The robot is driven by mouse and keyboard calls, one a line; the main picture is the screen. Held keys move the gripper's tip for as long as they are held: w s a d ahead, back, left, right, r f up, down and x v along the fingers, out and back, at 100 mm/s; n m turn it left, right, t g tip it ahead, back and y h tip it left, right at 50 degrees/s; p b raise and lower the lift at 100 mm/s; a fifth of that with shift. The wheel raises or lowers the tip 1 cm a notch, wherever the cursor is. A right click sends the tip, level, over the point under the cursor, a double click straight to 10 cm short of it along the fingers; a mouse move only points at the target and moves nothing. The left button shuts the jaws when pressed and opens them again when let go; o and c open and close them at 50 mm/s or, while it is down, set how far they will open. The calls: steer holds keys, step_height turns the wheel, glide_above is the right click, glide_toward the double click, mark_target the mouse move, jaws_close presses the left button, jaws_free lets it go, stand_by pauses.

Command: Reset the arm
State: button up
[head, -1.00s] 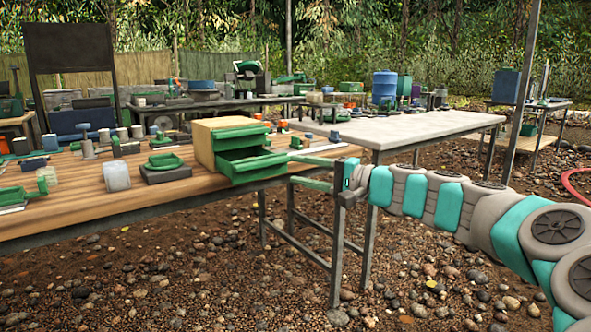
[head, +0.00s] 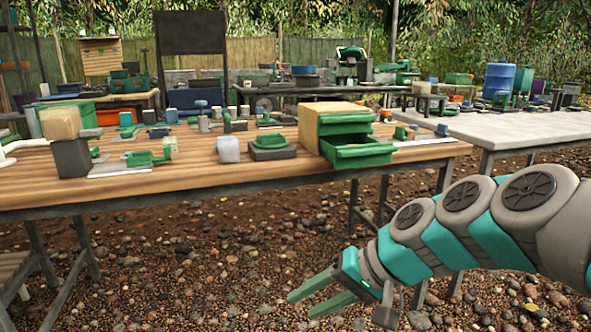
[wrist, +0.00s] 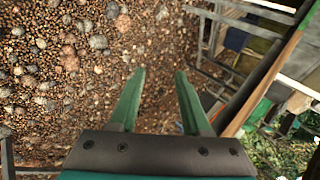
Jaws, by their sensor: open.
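My gripper (head: 322,291) is open and empty, with two green fingers. In the head view it hangs low in front of the wooden workbench, over the gravel, with the arm reaching in from the right. In the wrist view the open fingers (wrist: 155,95) point over gravel, with nothing between them. The wooden cabinet (head: 310,122) with green drawers stands on the workbench, above and behind my gripper. Its lower green drawer (head: 358,153) is pulled out, and the upper one also sticks out a little.
The wooden workbench (head: 200,178) carries several small green and grey parts and a white block (head: 228,150). A pale table (head: 520,128) stands at right. The bench's edge (wrist: 262,85) and metal legs lie right of the fingers in the wrist view. Gravel in front is clear.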

steer(key=s+d+f+g+h, duration=0.2)
steer(key=s+d+f+h, duration=0.15)
steer(key=s, duration=0.35)
steer(key=s+d+f+n+g+h, duration=0.1)
steer(key=s+d+f+h, duration=0.1)
steer(key=s+d+f, duration=0.4)
steer(key=s+d+f+g+h, duration=0.2)
steer(key=s+d+f+h, duration=0.15)
steer(key=s, duration=0.45)
step_height(320, 180, up, 12)
steer(key=p, duration=1.2)
steer(key=shift+w+a, duration=0.2)
steer(key=shift+a, duration=0.25)
